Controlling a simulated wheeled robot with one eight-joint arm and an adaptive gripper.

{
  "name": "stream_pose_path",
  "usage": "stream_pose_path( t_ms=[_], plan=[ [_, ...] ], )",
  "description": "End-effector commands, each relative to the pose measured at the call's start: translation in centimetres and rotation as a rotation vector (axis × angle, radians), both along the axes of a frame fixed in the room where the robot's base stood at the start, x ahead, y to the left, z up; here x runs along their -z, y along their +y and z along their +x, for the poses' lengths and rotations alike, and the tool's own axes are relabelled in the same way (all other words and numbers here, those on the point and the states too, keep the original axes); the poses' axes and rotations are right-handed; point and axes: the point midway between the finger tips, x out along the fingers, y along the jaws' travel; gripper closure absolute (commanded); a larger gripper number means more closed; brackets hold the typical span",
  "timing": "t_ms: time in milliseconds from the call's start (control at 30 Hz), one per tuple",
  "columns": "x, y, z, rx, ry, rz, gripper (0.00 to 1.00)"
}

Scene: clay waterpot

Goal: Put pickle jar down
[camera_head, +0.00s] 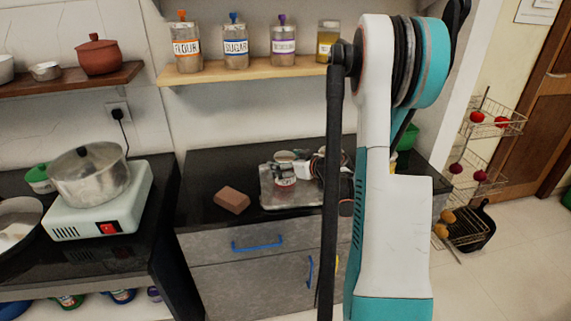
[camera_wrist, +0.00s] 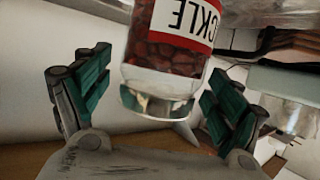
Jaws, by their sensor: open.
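The pickle jar (camera_wrist: 168,58) is glass with a red and white label, part of whose lettering reads "CKLE" upside down. In the wrist view it sits between the spread fingers of my gripper (camera_wrist: 155,82), with a visible gap on each side. The upper part of the picture cuts the jar off. In the head view a small labelled jar (camera_head: 285,182), seemingly the same one, is at the metal tray (camera_head: 272,203) on the dark counter. My gripper (camera_head: 303,163) is beside it, partly hidden by my arm. I cannot tell exactly what the jar rests on.
A brown brick-like block (camera_head: 232,200) lies left of the tray on the counter (camera_head: 205,170). A wooden shelf (camera_head: 250,70) with several jars hangs above. A pot (camera_head: 90,175) stands on a white stove (camera_head: 110,210) at left.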

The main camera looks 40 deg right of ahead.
Motion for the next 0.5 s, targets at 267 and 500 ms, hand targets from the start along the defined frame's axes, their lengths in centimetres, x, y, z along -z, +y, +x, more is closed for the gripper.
stream_pose_path(
  t_ms=[267, 500],
  plan=[
    [-2.2, 0.0, -4.7, 0.004, 0.001, 0.0, 0.14],
    [-3.9, 0.1, -8.9, 0.003, 0.001, 0.0, 0.14]
  ],
)
